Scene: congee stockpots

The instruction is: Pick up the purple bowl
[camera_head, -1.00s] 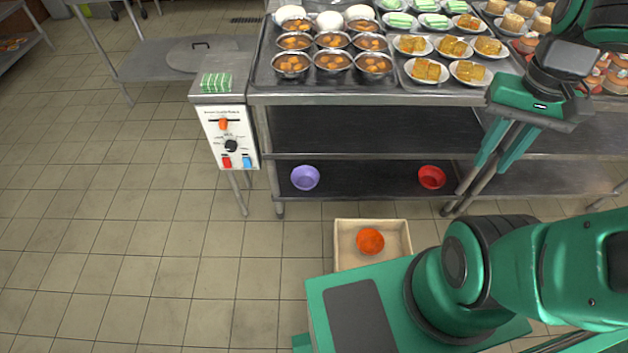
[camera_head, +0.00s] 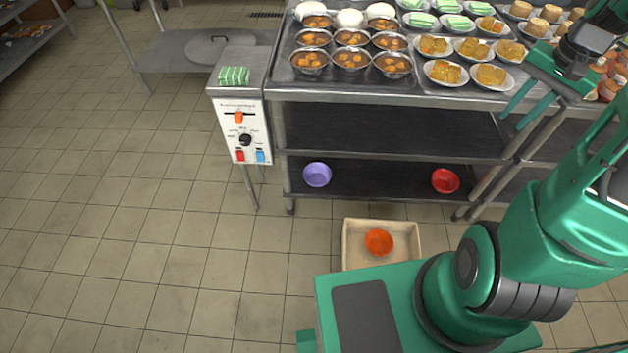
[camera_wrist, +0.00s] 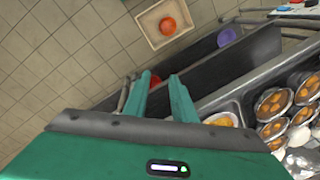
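The purple bowl (camera_head: 317,174) sits on the lower shelf of the steel table, near its left end. It also shows in the wrist view (camera_wrist: 226,38), partly cut off by the shelf edge above it. My gripper (camera_head: 526,107) is at the right in the head view, in front of the table's top edge and well away from the purple bowl. Its two fingers (camera_wrist: 163,88) stand apart in the wrist view, with nothing held between them.
A red bowl (camera_head: 445,181) is on the same lower shelf (camera_head: 380,182). An orange bowl (camera_head: 379,241) lies in a cream bin (camera_head: 412,256) on the floor. The tabletop (camera_head: 400,97) holds several bowls and plates of food. A control box (camera_head: 240,130) stands at the left.

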